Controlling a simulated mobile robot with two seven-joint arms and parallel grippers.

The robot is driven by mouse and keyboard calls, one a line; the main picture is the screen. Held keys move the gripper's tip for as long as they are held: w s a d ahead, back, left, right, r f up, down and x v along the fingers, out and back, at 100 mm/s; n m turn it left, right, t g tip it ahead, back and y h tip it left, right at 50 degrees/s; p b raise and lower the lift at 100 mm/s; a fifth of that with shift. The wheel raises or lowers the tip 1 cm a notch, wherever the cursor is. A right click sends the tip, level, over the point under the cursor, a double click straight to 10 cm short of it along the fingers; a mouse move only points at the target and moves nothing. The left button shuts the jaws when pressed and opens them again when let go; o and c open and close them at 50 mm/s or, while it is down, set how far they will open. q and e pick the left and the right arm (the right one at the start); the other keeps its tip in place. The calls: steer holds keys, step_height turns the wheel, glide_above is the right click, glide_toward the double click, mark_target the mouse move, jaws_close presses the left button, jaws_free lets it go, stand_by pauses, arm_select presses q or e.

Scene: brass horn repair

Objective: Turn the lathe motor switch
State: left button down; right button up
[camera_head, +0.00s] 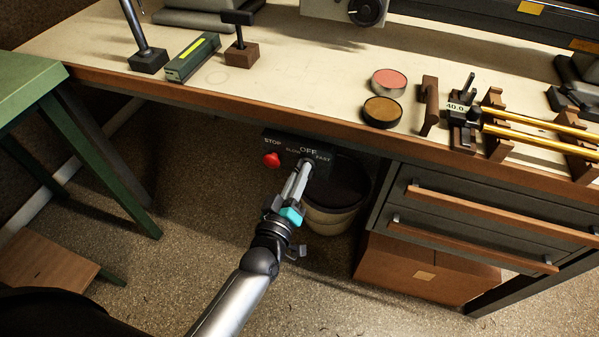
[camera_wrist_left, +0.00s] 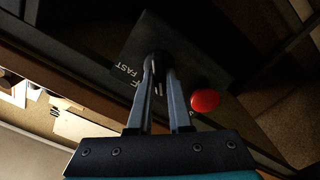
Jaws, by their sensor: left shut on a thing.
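The motor switch box (camera_head: 318,158) hangs under the front edge of the bench and carries the labels STOP, SLOW, OFF and FAST. A red stop button (camera_head: 271,160) sticks out at its left; it also shows in the left wrist view (camera_wrist_left: 205,100). My left gripper (camera_head: 305,168) reaches up to the box from below. In the left wrist view my left gripper (camera_wrist_left: 159,80) is shut on the dark switch knob (camera_wrist_left: 150,70), near the FAST label. The fingers hide most of the knob, so its exact setting cannot be read. My right gripper is not in view.
The bench top (camera_head: 300,75) overhangs the box. A bin (camera_head: 331,215) stands behind and below it, and drawers (camera_head: 480,225) are to the right. A green stool (camera_head: 100,160) stands at the left. Two round tins and brass tubes lie on the bench.

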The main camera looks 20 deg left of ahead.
arm_select(q)
steer(key=c, duration=0.8)
jaws_free()
steer(key=shift+c, duration=0.2)
steer(key=s+p, duration=0.3)
steer(key=s, duration=1.2)
steer(key=shift+s+a, duration=0.15)
steer(key=shift+a, duration=0.1)
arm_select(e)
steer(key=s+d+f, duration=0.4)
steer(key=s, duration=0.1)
